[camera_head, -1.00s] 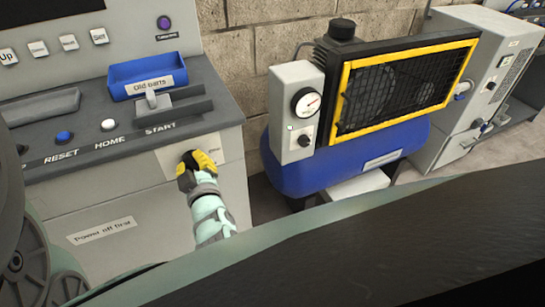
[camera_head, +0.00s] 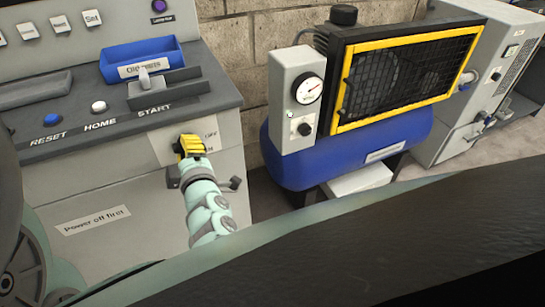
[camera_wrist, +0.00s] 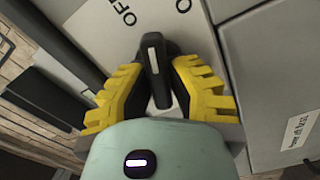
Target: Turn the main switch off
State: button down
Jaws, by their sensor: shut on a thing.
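The main switch is a black rotary handle (camera_wrist: 154,72) with a white line, on a pale plate (camera_wrist: 105,22) in the wrist view. The letters "OF" and an "O" show on the plate above it. My gripper (camera_wrist: 155,78) has its two yellow fingers shut on the handle, one on each side. In the head view my gripper (camera_head: 189,146) is at the plate (camera_head: 205,140) on the front of the grey console and hides the handle. Which label the white line points at is unclear.
The console (camera_head: 120,170) has RESET (camera_head: 51,119) and HOME (camera_head: 98,106) buttons and a START lever (camera_head: 146,78) above. A blue bin (camera_head: 142,62) sits on it. A blue compressor (camera_head: 340,160) stands to the right. A "Power off first" label (camera_head: 93,221) is below left.

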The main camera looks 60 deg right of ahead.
jog(key=n+b, duration=0.2)
jog(key=n, duration=0.1)
jog(key=shift+s+d+f+b, duration=0.1)
jog(key=shift+f+b, duration=0.2)
jog(key=shift+n+b, duration=0.3)
jog(key=shift+n, duration=0.3)
jog(key=shift+r, duration=0.1)
jog(key=c, duration=0.9)
grip_release()
jog(key=shift+r, duration=0.1)
jog(key=v, duration=1.2)
